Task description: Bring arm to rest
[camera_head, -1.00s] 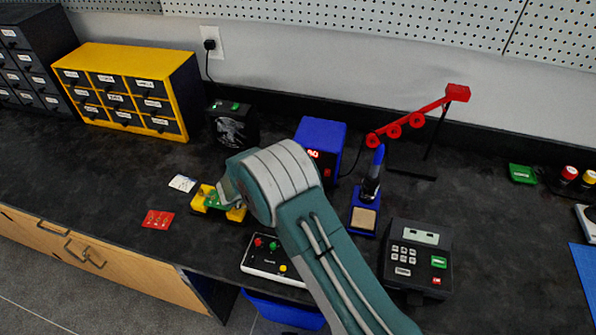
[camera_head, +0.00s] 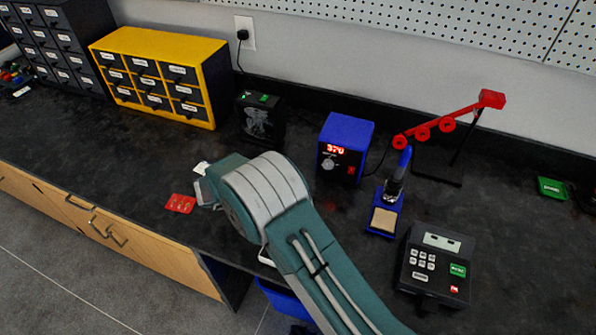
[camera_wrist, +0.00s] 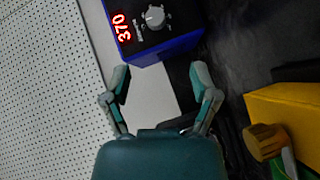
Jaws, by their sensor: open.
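My arm (camera_head: 300,235) reaches from the lower right over the bench, its rounded grey and teal joint above the middle of the worktop. My gripper (camera_wrist: 159,82) shows in the wrist view with its two fingers spread apart and nothing between them. In that view it points toward the blue station (camera_wrist: 160,48), whose red display reads 370. In the head view the arm hides most of the gripper. The blue station also stands behind the arm in the head view (camera_head: 343,145).
A blue iron stand (camera_head: 383,220), a keypad box (camera_head: 435,262) and a red-armed stand (camera_head: 422,132) are right of the arm. A yellow drawer cabinet (camera_head: 160,75) and black box (camera_head: 260,117) stand behind. A red card (camera_head: 180,203) lies left. A yellow part (camera_wrist: 285,110) is near the gripper.

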